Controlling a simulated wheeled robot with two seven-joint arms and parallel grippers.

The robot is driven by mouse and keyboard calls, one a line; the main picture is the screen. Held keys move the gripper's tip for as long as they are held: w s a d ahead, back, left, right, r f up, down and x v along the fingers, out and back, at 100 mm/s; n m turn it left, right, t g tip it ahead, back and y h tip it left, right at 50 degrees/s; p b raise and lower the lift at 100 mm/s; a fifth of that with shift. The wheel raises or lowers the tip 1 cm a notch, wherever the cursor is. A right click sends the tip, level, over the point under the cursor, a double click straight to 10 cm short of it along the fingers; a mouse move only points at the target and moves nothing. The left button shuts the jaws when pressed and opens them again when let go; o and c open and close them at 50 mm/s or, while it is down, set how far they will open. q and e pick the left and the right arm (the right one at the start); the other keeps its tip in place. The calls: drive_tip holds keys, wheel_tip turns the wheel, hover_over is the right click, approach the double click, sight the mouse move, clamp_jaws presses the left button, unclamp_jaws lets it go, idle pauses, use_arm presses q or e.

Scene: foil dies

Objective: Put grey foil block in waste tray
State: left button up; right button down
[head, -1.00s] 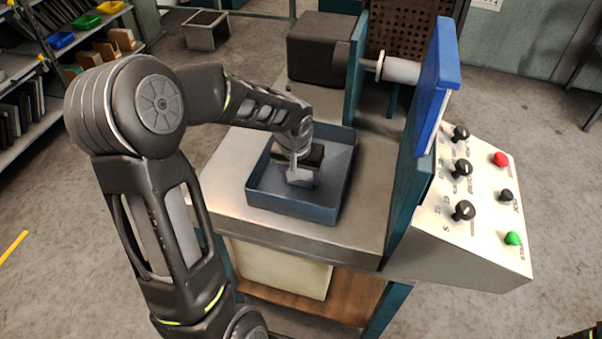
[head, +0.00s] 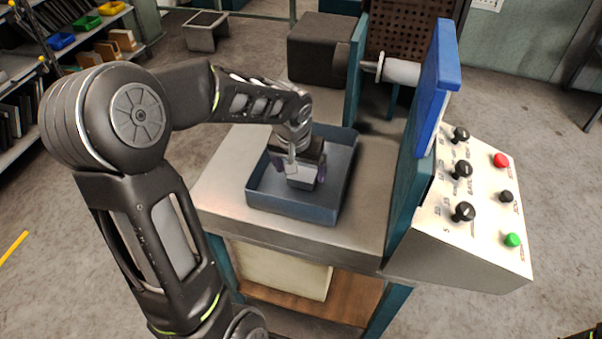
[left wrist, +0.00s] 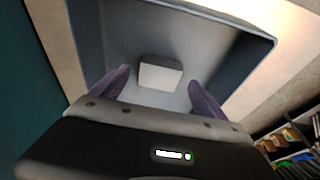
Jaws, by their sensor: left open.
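The grey foil block (head: 301,177) lies inside the blue-grey waste tray (head: 282,207) on the metal bench. In the left wrist view the block (left wrist: 160,77) appears on the floor of the tray (left wrist: 238,80), with bare floor around it. My left gripper (head: 303,172) is just above the block, pointing down into the tray. Its purple fingers are open, one on each side of the block, with visible gaps in the left wrist view (left wrist: 158,80). In the head view the gripper body hides part of the block and tray. My right gripper does not show.
A teal press frame with a blue plate (head: 437,85) stands right of the tray. A control panel (head: 480,205) with black knobs and red and green buttons is beyond it. The bench top (head: 228,180) left of the tray is clear. Shelves stand far left.

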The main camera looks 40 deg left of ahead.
use_arm(q)
drive_tip(key=v, duration=0.8)
drive_tip(key=shift+r, duration=0.25)
drive_tip(key=shift+s, duration=0.1)
idle(0.3)
